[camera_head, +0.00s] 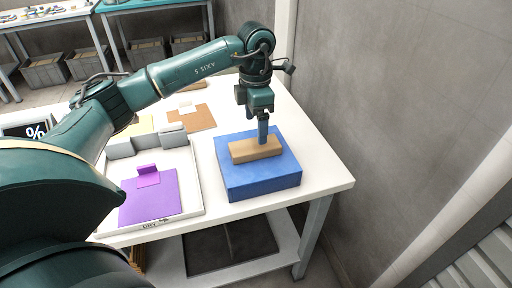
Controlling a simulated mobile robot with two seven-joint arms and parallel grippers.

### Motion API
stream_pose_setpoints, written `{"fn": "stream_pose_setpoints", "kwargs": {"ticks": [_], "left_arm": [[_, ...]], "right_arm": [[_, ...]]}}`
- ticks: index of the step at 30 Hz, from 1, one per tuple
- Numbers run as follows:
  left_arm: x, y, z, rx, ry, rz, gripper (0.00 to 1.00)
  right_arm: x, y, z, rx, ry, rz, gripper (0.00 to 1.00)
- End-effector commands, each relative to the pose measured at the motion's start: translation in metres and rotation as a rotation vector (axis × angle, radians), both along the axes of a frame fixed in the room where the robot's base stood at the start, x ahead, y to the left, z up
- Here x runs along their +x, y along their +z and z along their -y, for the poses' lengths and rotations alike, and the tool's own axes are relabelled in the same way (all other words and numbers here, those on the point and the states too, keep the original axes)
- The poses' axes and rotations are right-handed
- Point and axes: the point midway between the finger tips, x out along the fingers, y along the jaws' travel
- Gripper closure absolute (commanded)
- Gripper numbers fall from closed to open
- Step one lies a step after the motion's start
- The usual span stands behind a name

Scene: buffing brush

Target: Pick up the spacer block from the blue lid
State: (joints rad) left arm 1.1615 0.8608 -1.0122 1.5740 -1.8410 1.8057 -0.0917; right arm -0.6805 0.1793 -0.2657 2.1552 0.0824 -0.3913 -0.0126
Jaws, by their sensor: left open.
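The spacer block (248,152) is a tan, wood-coloured bar lying flat on top of the blue lid (262,182), a blue box-like piece near the right end of the white table. My left gripper (263,138) reaches down from above, with its fingers at the block's right half. It is open, and the fingertips are at or just behind the block's upper edge; I cannot tell whether they touch it. The far finger is hidden. My right gripper is not in view.
The white table (325,180) holds a white tray (196,190) with a purple piece (150,200) and grey blocks (121,146). A brown board (192,118) lies behind. A grey wall stands close on the right. Bins and other tables are at the back left.

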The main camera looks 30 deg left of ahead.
Motion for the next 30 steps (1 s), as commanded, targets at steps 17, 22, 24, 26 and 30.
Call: {"fn": "stream_pose_setpoints", "kwargs": {"ticks": [17,22,24,26,30], "left_arm": [[-0.002,-0.064,0.001,-0.001,0.0,-0.001,0.2],[-0.002,-0.068,0.001,-0.001,-0.001,0.0,0.2],[-0.002,-0.068,0.001,-0.001,-0.001,0.0,0.2],[-0.002,-0.068,0.001,-0.001,-0.001,0.0,0.22],[-0.002,-0.068,0.001,-0.001,-0.001,0.0,0.33]], "right_arm": [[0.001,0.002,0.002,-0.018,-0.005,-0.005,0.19],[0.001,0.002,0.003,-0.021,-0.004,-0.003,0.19],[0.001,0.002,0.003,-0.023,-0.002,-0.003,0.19],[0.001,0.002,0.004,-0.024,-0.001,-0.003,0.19],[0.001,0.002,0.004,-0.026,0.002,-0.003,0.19]]}}
